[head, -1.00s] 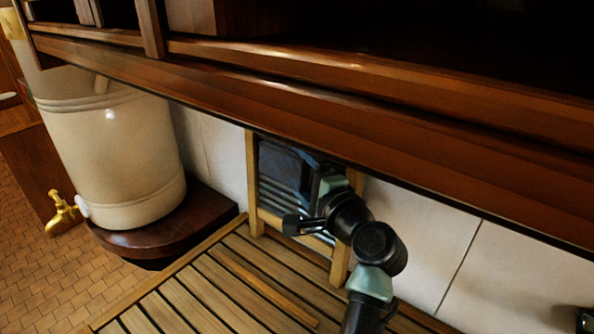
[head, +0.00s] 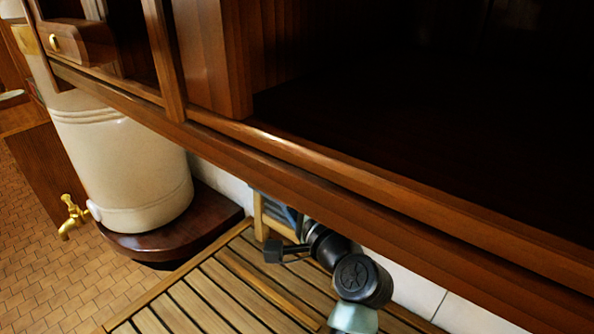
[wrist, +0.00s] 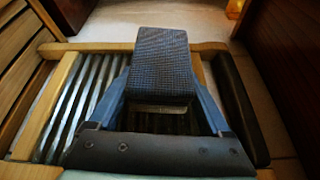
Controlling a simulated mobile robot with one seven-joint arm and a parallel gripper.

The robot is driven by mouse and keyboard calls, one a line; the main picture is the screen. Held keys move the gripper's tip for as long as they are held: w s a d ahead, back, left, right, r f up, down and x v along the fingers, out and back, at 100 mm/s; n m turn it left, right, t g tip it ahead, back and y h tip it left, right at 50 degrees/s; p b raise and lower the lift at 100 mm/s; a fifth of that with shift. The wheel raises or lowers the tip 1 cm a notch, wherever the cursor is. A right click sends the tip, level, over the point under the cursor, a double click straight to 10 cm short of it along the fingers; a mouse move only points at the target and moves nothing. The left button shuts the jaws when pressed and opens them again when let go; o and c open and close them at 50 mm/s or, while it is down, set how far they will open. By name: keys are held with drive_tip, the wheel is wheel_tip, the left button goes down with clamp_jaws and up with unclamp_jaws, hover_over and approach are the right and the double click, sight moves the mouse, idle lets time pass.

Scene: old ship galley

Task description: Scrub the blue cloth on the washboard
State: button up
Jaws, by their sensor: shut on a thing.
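The washboard (wrist: 60,115) has a pale wooden frame and ribbed metal, and fills much of the wrist view. In the head view only a corner of its wooden frame (head: 259,214) shows below the shelf edge. My gripper (wrist: 160,108) is over the ribs, shut on the blue cloth (wrist: 208,104). In the head view a bit of blue (head: 290,215) shows by my wrist. Whether the cloth presses on the ribs I cannot tell.
A wooden shelf (head: 350,180) overhangs the work area and hides most of the washboard. A slatted wooden rack (head: 200,290) lies below. A cream water crock (head: 125,165) with a brass tap (head: 73,215) stands at left. A white tiled wall is behind.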

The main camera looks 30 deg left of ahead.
drive_tip(key=shift+s, duration=0.45)
drive_tip(key=s, duration=0.1)
drive_tip(key=s+p, duration=0.2)
drive_tip(key=shift+a+r, duration=0.25)
drive_tip(key=shift+a, duration=0.05)
idle(0.4)
drive_tip(key=w+b, duration=0.3)
drive_tip(key=w+d+f+b, duration=0.1)
drive_tip(key=w, duration=0.1)
drive_tip(key=shift+w+f+b, duration=0.1)
drive_tip(key=shift+w+b, duration=0.05)
drive_tip(key=shift+b, duration=0.15)
drive_tip(key=shift+w+d+n+b, duration=0.25)
drive_tip(key=shift+w+b, duration=0.2)
drive_tip(key=shift+w, duration=0.3)
drive_tip(key=shift+w+d+b, duration=0.1)
drive_tip(key=shift+w+b, duration=0.55)
drive_tip(key=shift+w, duration=0.35)
